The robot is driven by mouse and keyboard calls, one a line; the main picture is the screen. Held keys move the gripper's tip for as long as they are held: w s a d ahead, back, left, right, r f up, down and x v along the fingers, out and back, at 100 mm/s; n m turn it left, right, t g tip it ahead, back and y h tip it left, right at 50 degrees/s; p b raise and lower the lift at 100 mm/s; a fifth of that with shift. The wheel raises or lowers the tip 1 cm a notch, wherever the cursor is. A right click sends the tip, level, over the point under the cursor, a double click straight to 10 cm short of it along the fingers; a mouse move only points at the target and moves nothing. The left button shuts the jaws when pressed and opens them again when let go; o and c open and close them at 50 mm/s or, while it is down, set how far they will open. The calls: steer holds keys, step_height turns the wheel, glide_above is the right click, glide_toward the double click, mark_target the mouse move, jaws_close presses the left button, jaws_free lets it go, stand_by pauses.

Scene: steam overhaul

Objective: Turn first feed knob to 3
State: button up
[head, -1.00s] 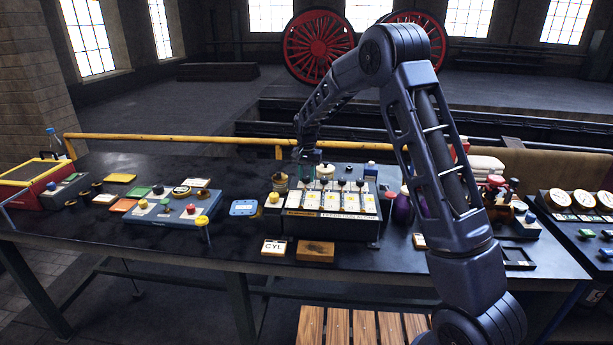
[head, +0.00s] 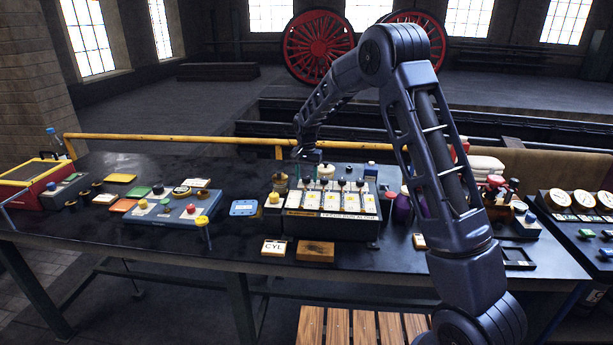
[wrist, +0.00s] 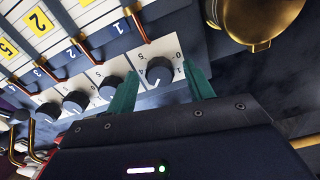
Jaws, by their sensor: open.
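The feed panel (head: 330,226) stands on the bench, with a row of dark feed knobs along its back edge. In the wrist view the first feed knob (wrist: 160,71), black and round on a white numbered dial, sits between the two green fingers of my gripper (wrist: 163,90). One finger is on each side of it, with gaps visible. The fingers are open; their height over the dial is hard to judge. A pale mark shows on the knob's lower side; the numerals there cannot be read. In the head view my gripper (head: 308,160) is over the panel's back left, its fingers barely visible.
A second black knob (wrist: 110,88) is close beside the left finger, with more knobs beyond. A brass cup-like part (wrist: 252,22) lies to the right of the fingers. A yellow knob (head: 273,198) and a CYL plate (head: 274,247) are near the panel's left.

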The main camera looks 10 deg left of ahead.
mark_target(308, 177)
step_height(308, 177, up, 11)
stand_by(0.5)
steer(key=shift+f, duration=0.1)
steer(key=s+d+r+t, duration=0.1)
steer(key=s+d+r, duration=0.4)
steer(key=d, duration=0.3)
steer(key=s+d+r, duration=0.4)
steer(key=d, duration=0.4)
steer(key=s+d+r+t, duration=0.1)
steer(key=s+d+r, duration=0.4)
steer(key=d, duration=0.4)
steer(key=s+d+f+t, duration=0.1)
steer(key=s+d, duration=0.3)
steer(key=s, duration=0.4)
steer(key=s+d+f+n, duration=0.1)
steer(key=s+d, duration=0.4)
steer(key=s, duration=0.3)
steer(key=s+d+f+t, duration=0.1)
steer(key=s+d, duration=0.4)
steer(key=s, duration=0.3)
steer(key=shift+s+d+f+n+t, duration=0.25)
steer(key=shift+s+f+n+t, duration=0.05)
steer(key=shift+s+f+n, duration=0.1)
